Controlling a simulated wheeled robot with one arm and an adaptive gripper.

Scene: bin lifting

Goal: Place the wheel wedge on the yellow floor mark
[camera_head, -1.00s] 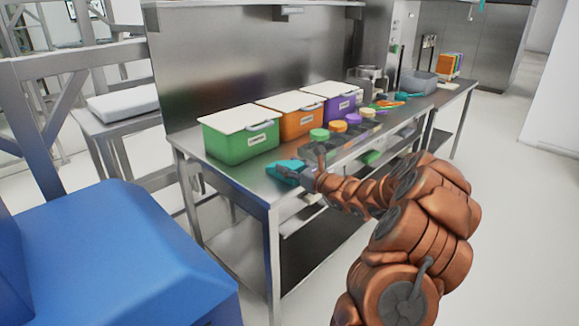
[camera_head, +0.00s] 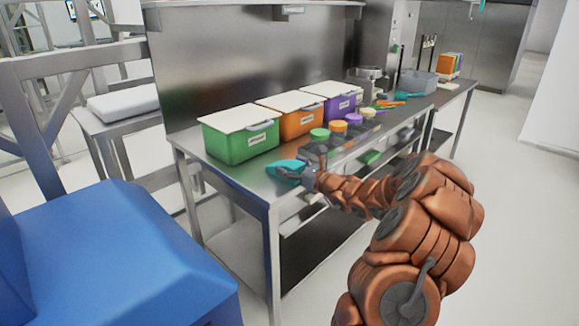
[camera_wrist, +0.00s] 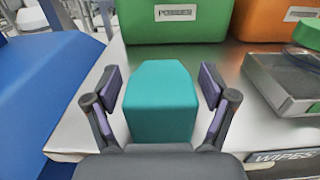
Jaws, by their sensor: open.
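A teal block with a sloped top (camera_wrist: 160,100), which looks like the wheel wedge, sits on the steel table near its front left corner. It also shows in the head view (camera_head: 286,170). My gripper (camera_wrist: 163,88) is open, with one dark finger on each side of the block and a visible gap to each. In the head view my gripper (camera_head: 300,177) is at the block's right side, partly hidden by my wrist. No yellow floor mark is in view.
Green (camera_head: 240,143), orange (camera_head: 292,122) and purple (camera_head: 340,105) lidded bins stand behind the block. A clear organiser (camera_wrist: 285,82) is close on the right. A large blue object (camera_head: 110,260) fills the lower left. Pale floor (camera_head: 515,200) is clear at right.

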